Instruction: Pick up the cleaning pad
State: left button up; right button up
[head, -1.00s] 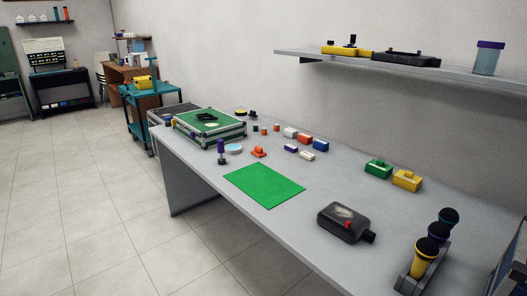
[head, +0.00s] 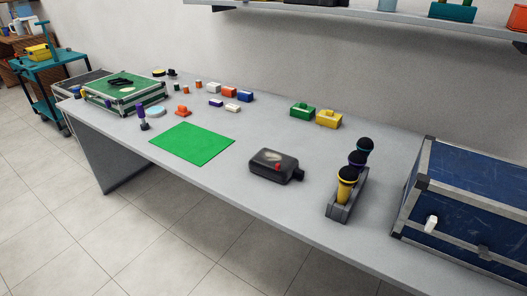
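No object in the head view can be told for certain as the cleaning pad. A flat green sheet (head: 192,143) lies on the grey table (head: 225,180) near its front edge. Small white, orange and blue blocks (head: 229,91) stand in a row farther back. A green box (head: 302,110) and a yellow box (head: 328,118) stand near the wall. Neither of my grippers is in view.
A black flask-like object (head: 275,166) lies mid-table. A rack of microphones (head: 347,194) and a large blue case (head: 474,205) stand to the right. A green-topped case (head: 122,92) is at the far left. A shelf (head: 360,22) overhangs the back. The front middle strip is clear.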

aim_at(182, 111)
jog(key=u, duration=1.85)
jog(key=i, duration=5.2)
jog(key=z, duration=3.05)
